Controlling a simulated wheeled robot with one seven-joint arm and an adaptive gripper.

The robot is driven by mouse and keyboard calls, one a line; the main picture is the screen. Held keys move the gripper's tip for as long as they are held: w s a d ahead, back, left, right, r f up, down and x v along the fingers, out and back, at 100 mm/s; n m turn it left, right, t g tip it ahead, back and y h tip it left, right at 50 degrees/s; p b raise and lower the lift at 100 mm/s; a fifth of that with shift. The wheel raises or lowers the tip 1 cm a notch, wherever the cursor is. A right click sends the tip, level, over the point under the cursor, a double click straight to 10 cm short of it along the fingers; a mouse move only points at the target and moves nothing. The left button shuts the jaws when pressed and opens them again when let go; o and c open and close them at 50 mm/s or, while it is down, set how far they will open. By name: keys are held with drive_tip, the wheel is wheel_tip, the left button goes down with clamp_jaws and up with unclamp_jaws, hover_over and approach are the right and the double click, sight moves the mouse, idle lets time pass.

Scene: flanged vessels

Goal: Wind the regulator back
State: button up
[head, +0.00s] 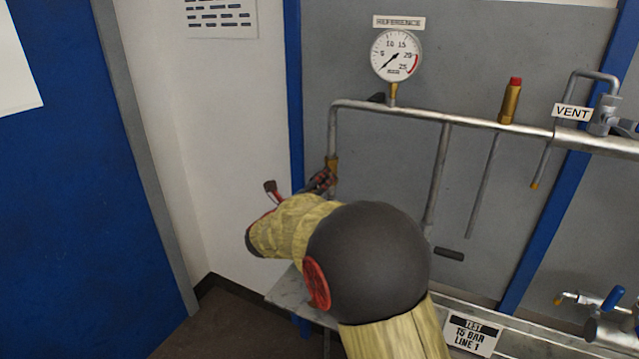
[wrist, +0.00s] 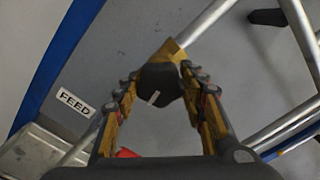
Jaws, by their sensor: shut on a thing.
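The regulator shows as a brass body (head: 332,164) at the lower left end of the pipe in the head view. In the wrist view its dark knob (wrist: 160,82), with a short white mark on the face, sits between my fingers in front of the brass. My gripper (wrist: 163,96) is shut on the knob, one finger on each side. In the head view my gripper (head: 322,182) is small and partly hidden by my arm. The REFERENCE gauge (head: 396,55) stands above the pipe, its needle pointing to the lower left, near the low end.
A FEED label (wrist: 75,104) is left of the regulator in the wrist view. The pipe (head: 440,115) runs right, past a red-topped brass fitting (head: 510,101), to the VENT label (head: 572,112) and valve. A TEST 15 BAR LINE 1 sign (head: 472,335) is low in front.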

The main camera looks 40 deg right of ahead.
drive_tip(key=n+p, duration=0.1)
drive_tip(key=n, duration=0.2)
drive_tip(key=shift+r+n, duration=0.1)
drive_tip(key=shift+n, duration=0.3)
drive_tip(key=n+p, duration=0.3)
drive_tip(key=n, duration=0.1)
drive_tip(key=shift+n, duration=0.3)
drive_tip(key=n+p, duration=0.3)
drive_tip(key=n, duration=0.1)
drive_tip(key=n+p, duration=0.3)
drive_tip(key=n, duration=0.2)
drive_tip(key=shift+p, duration=0.35)
drive_tip(key=n+p, duration=0.3)
drive_tip(key=n, duration=0.1)
drive_tip(key=shift+n+p, duration=0.3)
drive_tip(key=shift+p, duration=0.1)
drive_tip(key=n+p, duration=0.3)
drive_tip(key=n, duration=0.1)
drive_tip(key=shift+p, duration=0.35)
drive_tip(key=n+p, duration=0.3)
drive_tip(key=n, duration=0.1)
drive_tip(key=shift+n+p, duration=1.25)
drive_tip(key=shift+n, duration=0.65)
drive_tip(key=shift+f, duration=0.2)
